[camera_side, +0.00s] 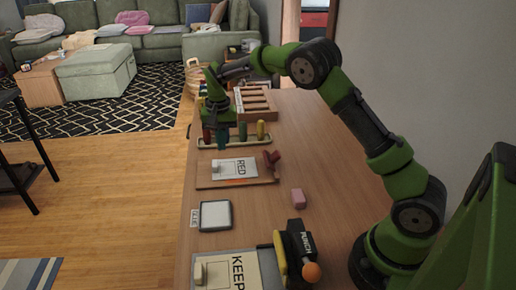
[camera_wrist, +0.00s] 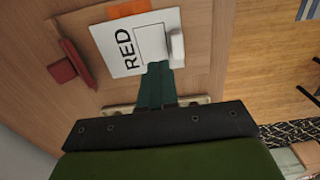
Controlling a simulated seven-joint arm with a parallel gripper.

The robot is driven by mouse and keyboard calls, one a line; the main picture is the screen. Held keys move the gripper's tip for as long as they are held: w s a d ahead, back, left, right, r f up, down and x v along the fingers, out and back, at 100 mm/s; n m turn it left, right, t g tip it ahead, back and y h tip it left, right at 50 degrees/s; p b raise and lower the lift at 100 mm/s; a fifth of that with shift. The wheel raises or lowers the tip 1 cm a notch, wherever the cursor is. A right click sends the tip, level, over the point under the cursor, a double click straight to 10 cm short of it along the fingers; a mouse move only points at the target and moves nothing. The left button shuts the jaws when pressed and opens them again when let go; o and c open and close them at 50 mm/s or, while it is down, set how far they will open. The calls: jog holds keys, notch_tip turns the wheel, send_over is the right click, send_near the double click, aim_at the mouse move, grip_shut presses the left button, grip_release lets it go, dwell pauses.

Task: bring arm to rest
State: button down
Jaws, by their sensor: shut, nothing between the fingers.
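My gripper (camera_side: 222,143) points down over the wooden table (camera_side: 330,160) in the side view, at the far part near a rack (camera_side: 250,138) of coloured pegs. Its teal fingers are shut together with nothing between them. In the wrist view the closed fingers (camera_wrist: 158,72) reach toward the card marked RED (camera_wrist: 130,50), with the rack (camera_wrist: 198,100) partly hidden behind the gripper body. I cannot tell whether the fingertips touch anything. My arm arches over from the right side of the table.
A slotted wooden tray (camera_side: 255,116) stands behind the rack. The RED card (camera_side: 243,166) lies on a board with a red item (camera_side: 271,158) beside it.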

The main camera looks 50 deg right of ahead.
jog(key=shift+s+a+f+n, duration=0.1)
jog(key=shift+s+f+n, duration=0.15)
jog(key=shift+s, duration=0.25)
jog(key=shift+s+f+n, duration=0.15)
jog(key=shift+s+f, duration=0.15)
jog(key=shift+s, duration=0.15)
jog(key=s+a+r+n+t, duration=0.1)
jog(key=s+a+r+t, duration=0.1)
jog(key=s+r, duration=0.3)
jog(key=s+a+r+n+t+y, duration=0.1)
jog(key=s+r, duration=0.5)
jog(key=s, duration=0.7)
jog(key=s+a+r+n+t+y, duration=0.1)
jog(key=s+a+r+t, duration=0.3)
jog(key=s, duration=0.5)
jog(key=shift+s+r+n, duration=0.15)
jog(key=shift+r+n, duration=0.45)
jog(key=shift+r, duration=0.2)
jog(key=c, duration=1)
grip_release()
jog(key=shift+o, duration=0.2)
